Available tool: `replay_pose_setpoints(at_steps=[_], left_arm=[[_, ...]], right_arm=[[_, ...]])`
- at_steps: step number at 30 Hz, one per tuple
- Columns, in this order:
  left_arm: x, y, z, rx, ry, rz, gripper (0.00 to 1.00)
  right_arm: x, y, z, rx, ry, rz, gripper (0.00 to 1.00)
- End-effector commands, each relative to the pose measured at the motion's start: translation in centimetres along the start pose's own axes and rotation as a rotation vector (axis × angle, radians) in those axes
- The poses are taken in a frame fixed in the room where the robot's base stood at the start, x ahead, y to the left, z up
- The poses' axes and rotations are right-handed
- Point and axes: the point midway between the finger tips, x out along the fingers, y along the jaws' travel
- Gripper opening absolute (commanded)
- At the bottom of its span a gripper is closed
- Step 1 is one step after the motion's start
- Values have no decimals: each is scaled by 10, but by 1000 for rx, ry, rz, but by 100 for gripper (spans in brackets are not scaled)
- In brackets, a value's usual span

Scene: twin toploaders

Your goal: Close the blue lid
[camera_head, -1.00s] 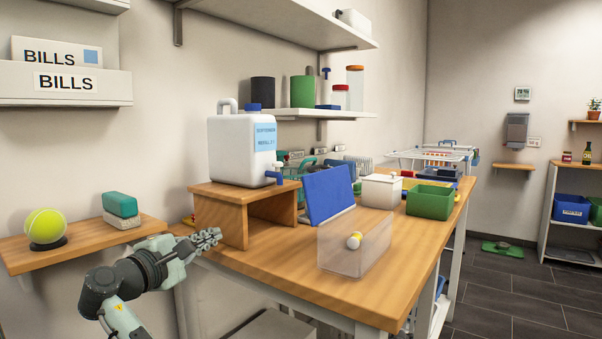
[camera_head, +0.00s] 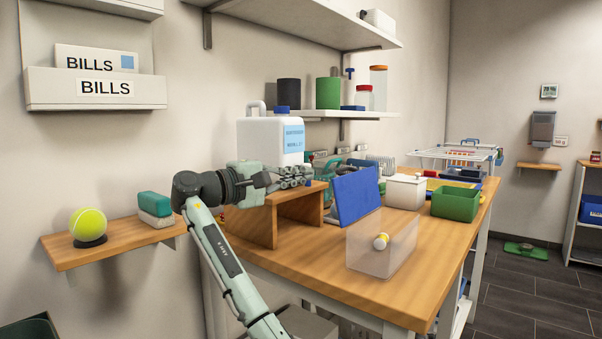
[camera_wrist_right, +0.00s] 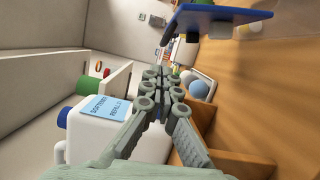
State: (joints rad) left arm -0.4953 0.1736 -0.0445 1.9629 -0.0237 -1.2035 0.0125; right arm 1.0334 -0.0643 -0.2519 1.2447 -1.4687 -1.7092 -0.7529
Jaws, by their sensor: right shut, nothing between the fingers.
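The blue lid (camera_head: 357,195) stands open, tilted back at the rear edge of a clear box (camera_head: 368,257) on the wooden bench. In the right wrist view the shut fingers (camera_wrist_right: 160,82) point ahead, and the blue lid (camera_wrist_right: 215,17) shows at upper right. My left gripper is not in view.
The white jug (camera_head: 262,138) stands on a wooden riser (camera_head: 259,227) close by my right gripper. A white box (camera_head: 405,193) and a green bin (camera_head: 456,203) stand behind the clear box. The bench front (camera_head: 330,275) is bare.

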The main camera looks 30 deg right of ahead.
Motion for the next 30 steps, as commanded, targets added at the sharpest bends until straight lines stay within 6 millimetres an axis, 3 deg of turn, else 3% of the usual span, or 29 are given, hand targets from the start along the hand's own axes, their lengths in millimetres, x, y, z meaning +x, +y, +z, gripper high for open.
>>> replay_pose_setpoints(at_steps=[6,12,30], left_arm=[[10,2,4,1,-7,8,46],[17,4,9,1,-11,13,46],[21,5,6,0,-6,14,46]], right_arm=[[42,1,0,-3,-2,0,0],[68,0,0,-4,0,0,0],[77,0,0,6,1,-2,0]])
